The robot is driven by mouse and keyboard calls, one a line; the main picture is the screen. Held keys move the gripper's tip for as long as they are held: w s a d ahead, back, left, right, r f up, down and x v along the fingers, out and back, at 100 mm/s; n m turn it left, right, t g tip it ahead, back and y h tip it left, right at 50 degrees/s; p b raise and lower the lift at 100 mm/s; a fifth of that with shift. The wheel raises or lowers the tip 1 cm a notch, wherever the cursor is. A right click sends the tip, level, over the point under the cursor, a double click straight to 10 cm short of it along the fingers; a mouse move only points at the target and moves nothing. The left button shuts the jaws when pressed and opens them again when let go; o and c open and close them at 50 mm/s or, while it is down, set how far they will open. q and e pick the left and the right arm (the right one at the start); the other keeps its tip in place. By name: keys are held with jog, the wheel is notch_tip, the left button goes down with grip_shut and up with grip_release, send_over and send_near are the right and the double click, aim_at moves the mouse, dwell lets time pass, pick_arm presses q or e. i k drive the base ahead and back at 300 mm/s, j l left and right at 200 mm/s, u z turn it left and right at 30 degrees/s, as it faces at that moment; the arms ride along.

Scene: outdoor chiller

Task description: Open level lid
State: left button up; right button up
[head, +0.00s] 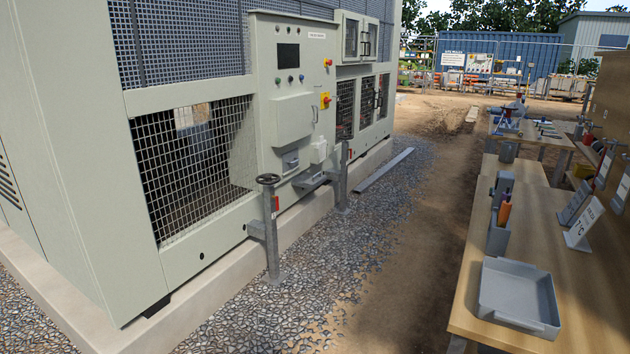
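A large pale green chiller unit (190,245) fills the left side of the head view. Its control panel (290,90) has a dark screen, several buttons and a yellow-and-red switch. A raised rectangular cover (293,118) on the panel looks closed and has a handle at its right edge. Below it are a small grey box (290,160) and a pale box (318,150). I cannot tell which of these is the level lid. Neither of my grippers is in view.
A handwheel post (270,225) and a second post (342,175) stand before the chiller. A wooden bench (560,225) on the right holds a grey tray (518,295), a tool holder (499,235) and signs. Gravel and dirt (420,240) between are mostly clear; a grey strip (384,171) lies there.

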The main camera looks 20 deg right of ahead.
aim_at(318, 177)
jog(key=i+z, duration=0.3)
jog(key=i, duration=0.85)
jog(key=i+l+z, duration=0.15)
jog(key=i+z, duration=0.2)
jog(key=i, duration=0.15)
jog(key=i+z, duration=0.35)
jog(key=i, duration=0.2)
jog(key=i+j+z, duration=0.1)
jog(key=i+z, duration=0.25)
jog(key=i, duration=0.2)
jog(key=i+j+z, duration=0.3)
jog(key=i, duration=0.2)
jog(key=i+l+u, duration=0.2)
jog(key=i, duration=0.35)
jog(key=i+l+u, duration=0.2)
jog(key=i, duration=0.35)
jog(key=i+l+u, duration=0.2)
jog(key=i, duration=0.3)
